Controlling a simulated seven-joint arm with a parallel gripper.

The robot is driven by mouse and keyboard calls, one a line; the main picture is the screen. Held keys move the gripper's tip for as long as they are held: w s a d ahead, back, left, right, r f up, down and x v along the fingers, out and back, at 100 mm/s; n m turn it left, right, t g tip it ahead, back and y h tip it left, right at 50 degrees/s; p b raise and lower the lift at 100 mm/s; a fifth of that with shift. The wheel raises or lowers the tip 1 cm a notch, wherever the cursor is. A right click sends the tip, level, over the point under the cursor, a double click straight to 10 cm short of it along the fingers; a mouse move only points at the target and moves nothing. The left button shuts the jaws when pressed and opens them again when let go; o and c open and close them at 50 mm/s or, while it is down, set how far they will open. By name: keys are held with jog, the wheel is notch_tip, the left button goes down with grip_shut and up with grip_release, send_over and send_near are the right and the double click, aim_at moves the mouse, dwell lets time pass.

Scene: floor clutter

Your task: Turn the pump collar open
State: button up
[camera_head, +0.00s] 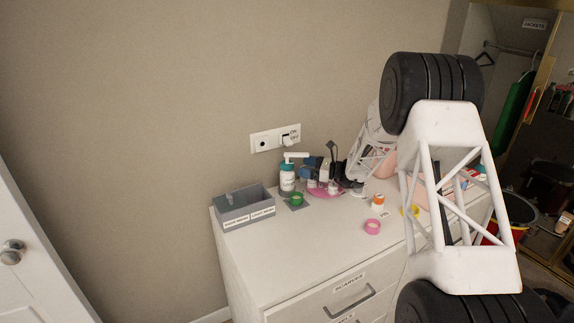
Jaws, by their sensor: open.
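The pump bottle (287,180) stands upright at the back of the white dresser top, near the wall. It has a white labelled body, a teal collar (288,167) and a white pump head (296,155) with its spout to the right. Whether the collar is turned open or closed cannot be told. My gripper (326,168) is small and dark in the head view, to the right of the bottle and apart from it. It is open; its fingertips are hard to separate from the dark and blue items around it.
A grey divided box (235,201) stands left of the bottle. A green round item (296,199), a pink tray (322,193), a pink ring (372,227) and an orange-white bottle (378,202) are nearby. The dresser's front left top is clear.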

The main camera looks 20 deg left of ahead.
aim_at(287, 163)
jog(key=shift+a, duration=0.15)
jog(key=shift+a, duration=3.75)
jog(key=shift+c, duration=0.3)
jog(key=c, duration=1.2)
